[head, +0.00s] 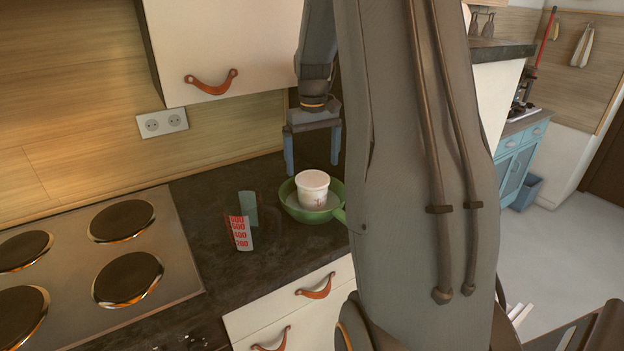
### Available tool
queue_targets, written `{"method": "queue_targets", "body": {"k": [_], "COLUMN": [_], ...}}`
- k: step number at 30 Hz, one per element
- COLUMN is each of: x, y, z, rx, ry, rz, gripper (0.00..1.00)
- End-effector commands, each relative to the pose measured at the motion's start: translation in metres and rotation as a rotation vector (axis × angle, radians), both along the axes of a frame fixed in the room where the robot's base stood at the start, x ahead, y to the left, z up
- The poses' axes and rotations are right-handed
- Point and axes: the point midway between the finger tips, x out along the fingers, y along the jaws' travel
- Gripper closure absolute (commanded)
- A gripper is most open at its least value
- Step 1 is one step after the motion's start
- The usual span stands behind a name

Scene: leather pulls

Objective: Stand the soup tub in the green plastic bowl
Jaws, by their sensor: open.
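The soup tub (312,190) is white with a pale lid and a small reddish print. It stands upright inside the green plastic bowl (293,211), which sits on the dark countertop. My gripper (312,173) points down just above and behind the tub. Its two blue-grey fingers are spread apart, and nothing shows between them above the tub. A gap between gripper and tub is hard to judge from this view. The bowl's right side is partly hidden by my arm.
A hob (120,255) with several dark plates lies further left. A wall cabinet (225,45) with a leather pull hangs above. Drawers (300,310) are below the counter.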

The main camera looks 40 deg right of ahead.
Motion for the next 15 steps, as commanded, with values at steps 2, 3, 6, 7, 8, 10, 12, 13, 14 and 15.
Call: {"method": "queue_targets", "body": {"k": [2,3,6,7,8,10,12,13,14,15], "x": [0.002,0.001,0.001,0.001,0.001,0.0,0.0,0.0,0.0,0.0], "y": [-0.001,-0.001,0.0,0.0,0.0,0.0,0.0,0.0,0.0,0.0], "z": [0.015,0.023,0.038,0.042,0.046,0.052,0.056,0.057,0.058,0.059], "rx": [-0.002,-0.002,-0.002,-0.001,-0.001,0.0,0.0,0.0,0.0,0.0], "ry": [-0.005,-0.004,-0.003,-0.002,-0.002,0.0,0.0,0.0,0.0,0.0], "rz": [0.0,0.0,0.0,0.0,0.0,0.0,0.0,0.0,0.0,0.0], "gripper": [0.03,0.03,0.03,0.03,0.03,0.03,0.03,0.03,0.03,0.03]}}
